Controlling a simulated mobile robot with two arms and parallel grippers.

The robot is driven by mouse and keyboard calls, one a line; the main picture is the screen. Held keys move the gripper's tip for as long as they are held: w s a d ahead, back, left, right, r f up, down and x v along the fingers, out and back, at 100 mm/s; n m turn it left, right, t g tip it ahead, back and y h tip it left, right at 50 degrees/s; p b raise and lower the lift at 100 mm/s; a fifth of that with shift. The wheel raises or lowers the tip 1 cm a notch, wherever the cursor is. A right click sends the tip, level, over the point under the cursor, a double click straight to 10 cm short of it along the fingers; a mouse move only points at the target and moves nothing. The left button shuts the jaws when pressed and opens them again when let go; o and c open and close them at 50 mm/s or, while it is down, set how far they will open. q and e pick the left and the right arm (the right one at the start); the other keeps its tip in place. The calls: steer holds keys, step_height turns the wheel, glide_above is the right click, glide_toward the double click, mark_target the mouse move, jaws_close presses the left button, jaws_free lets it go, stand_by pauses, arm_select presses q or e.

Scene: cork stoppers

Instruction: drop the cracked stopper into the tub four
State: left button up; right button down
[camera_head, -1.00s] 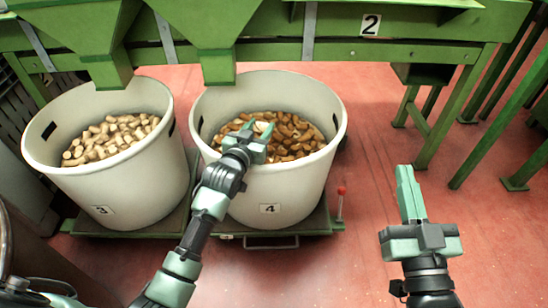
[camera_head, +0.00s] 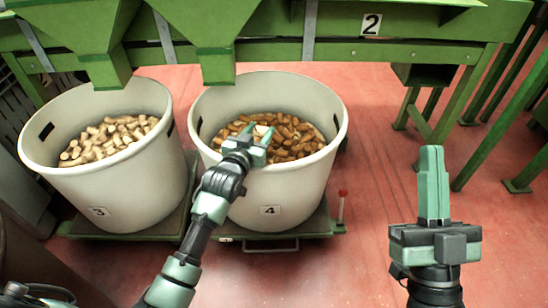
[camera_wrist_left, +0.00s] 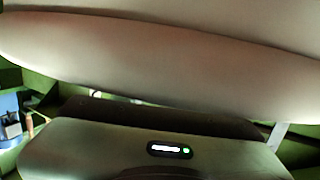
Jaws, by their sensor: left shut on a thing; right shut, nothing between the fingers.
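Tub four (camera_head: 270,204) is a big off-white tub with a "4" label, holding many brown stoppers. My left gripper (camera_head: 259,130) is over its near rim, fingers pointing inward above the stoppers. It is shut on a pale stopper (camera_head: 260,130), which shows lighter than the brown ones behind it. The fingers partly cover this stopper, and I cannot make out a crack. The left wrist view shows a pale curved surface (camera_wrist_left: 170,65) close up, and no fingertips or stopper. My right gripper (camera_head: 432,150) is shut and empty over the floor at the right.
Tub three (camera_head: 120,205), with paler stoppers, stands left of tub four. Both stand on green low platforms. A green frame with chutes (camera_head: 190,30) hangs above and behind them. A red-knobbed lever (camera_head: 342,195) rises right of tub four. The red floor (camera_head: 370,140) is open further right.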

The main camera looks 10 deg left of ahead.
arm_select(q)
steer(key=o, duration=1.4)
steer(key=shift+s, duration=0.1)
steer(key=s, duration=0.1)
steer(key=s+p, duration=0.1)
steer(key=s, duration=0.1)
steer(key=shift+s+a+r+p, duration=0.1)
steer(key=shift+s+r+p, duration=0.05)
steer(key=shift+r+p, duration=0.2)
steer(key=shift+s+a+r+p, duration=0.15)
steer(key=shift+s+p, duration=0.1)
steer(key=shift+s, duration=0.8)
steer(key=shift+s+a+r+p, duration=0.1)
steer(key=shift+s+p, duration=0.15)
steer(key=shift+s, duration=0.8)
arm_select(e)
steer(key=w+f+g+h, duration=0.2)
steer(key=w+f+g, duration=0.2)
steer(key=f+g, duration=0.3)
steer(key=shift+d+f, duration=0.25)
steer(key=shift+f, duration=1.95)
steer(key=shift+w, duration=0.1)
